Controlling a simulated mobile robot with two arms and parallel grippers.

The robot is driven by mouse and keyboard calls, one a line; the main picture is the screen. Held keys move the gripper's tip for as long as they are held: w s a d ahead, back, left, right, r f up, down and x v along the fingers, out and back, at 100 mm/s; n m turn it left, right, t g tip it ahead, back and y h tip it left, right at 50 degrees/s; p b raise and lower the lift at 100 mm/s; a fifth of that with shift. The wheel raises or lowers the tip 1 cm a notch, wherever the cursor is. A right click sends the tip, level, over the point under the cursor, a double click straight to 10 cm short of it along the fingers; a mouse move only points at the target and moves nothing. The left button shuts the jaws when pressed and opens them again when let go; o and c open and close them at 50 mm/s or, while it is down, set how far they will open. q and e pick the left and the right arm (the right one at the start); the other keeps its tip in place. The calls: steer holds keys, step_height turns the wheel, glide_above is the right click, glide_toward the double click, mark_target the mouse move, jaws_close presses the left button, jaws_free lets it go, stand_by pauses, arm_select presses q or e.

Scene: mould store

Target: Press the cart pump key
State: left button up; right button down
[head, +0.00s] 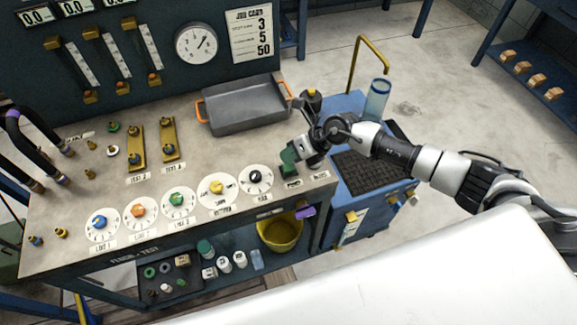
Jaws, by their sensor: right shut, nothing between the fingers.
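A green key (287,166) stands at the right front corner of the bench panel, just behind a small white label (292,184) too small to read surely. I take it to be the cart pump key. My right gripper (299,163) is shut and empty, right at the green key and partly over it; I cannot tell whether they touch. The blue cart (345,104) stands against the bench's right end, with a dark mesh top (362,172), a clear cylinder (376,100) and a bent yellow pipe (369,45). My left gripper is not in view.
A row of round dials with coloured knobs (177,201) runs along the bench front, the black one (255,177) nearest my right gripper. A grey tray (243,106) with orange handles lies behind. A yellow bucket (281,234) sits on the shelf below. Floor right of the cart is clear.

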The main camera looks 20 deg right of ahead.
mark_target(290, 165)
steer(key=shift+f, duration=0.45)
steer(key=shift+f+b, duration=0.45)
steer(key=shift+b, duration=0.1)
stand_by(0.4)
steer(key=shift+r, duration=0.1)
steer(key=shift+r+p, duration=0.85)
step_height(290, 165, up, 6)
steer(key=p, duration=0.5)
